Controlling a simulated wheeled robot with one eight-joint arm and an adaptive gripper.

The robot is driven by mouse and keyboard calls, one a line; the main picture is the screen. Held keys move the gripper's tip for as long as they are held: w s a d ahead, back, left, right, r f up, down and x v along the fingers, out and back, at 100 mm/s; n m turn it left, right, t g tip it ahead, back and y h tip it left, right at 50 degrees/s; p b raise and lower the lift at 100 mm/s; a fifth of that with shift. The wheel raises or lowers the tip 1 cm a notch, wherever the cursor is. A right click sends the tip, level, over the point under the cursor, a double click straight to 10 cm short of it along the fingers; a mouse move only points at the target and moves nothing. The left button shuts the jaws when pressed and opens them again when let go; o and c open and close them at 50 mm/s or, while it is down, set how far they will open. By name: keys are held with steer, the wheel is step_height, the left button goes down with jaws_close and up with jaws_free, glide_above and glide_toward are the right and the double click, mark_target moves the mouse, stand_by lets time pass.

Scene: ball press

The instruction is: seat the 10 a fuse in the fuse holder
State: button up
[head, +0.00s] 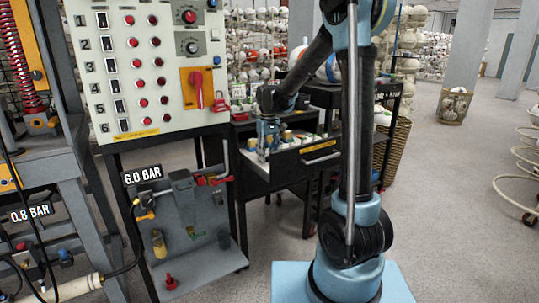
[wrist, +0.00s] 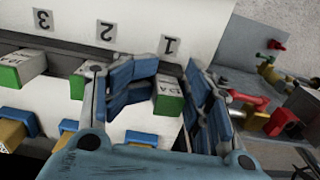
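In the wrist view, a fuse with a green end and white top (wrist: 168,98) stands by the label 1. Its printed marking is partly readable, ending in "A". My gripper (wrist: 172,108) has its blue fingers on both sides of this fuse, spread apart; I see no clear grip on it. In the head view my gripper (head: 267,138) is low over the open drawer (head: 303,160), which holds small coloured parts. I cannot make out the fuse holder for certain in either view.
Other green-ended fuses stand by labels 2 (wrist: 76,82) and 3 (wrist: 22,68). Blue-topped yellow pieces (wrist: 12,130) sit in front. A control panel (head: 150,70) with an orange red-handled switch (head: 197,90) stands left of the drawer. Red and brass valves (wrist: 275,115) lie right in the wrist view.

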mark_target(268, 156)
steer(key=shift+s+r, duration=0.2)
steer(key=shift+r, duration=0.05)
steer(key=shift+r, duration=0.1)
step_height(268, 156, up, 13)
steer(key=shift+m+t, duration=0.3)
steer(key=shift+m, duration=0.5)
steer(key=s+d, duration=0.8)
steer(key=shift+d+f, duration=0.1)
steer(key=shift+f, duration=0.25)
steer(key=s+d+f+m, duration=0.1)
steer(key=s+d+f, duration=0.3)
steer(key=s, duration=0.4)
steer(key=s+d+f+m+t, duration=0.1)
steer(key=s+d+f+m, duration=0.1)
steer(key=s+d+f, duration=0.3)
steer(key=s+d+f+m, duration=0.2)
steer(key=s+d+f, duration=0.3)
steer(key=s+f, duration=0.3)
steer(key=s, duration=0.2)
steer(key=shift+s+t, duration=0.3)
steer(key=shift+s, duration=0.1)
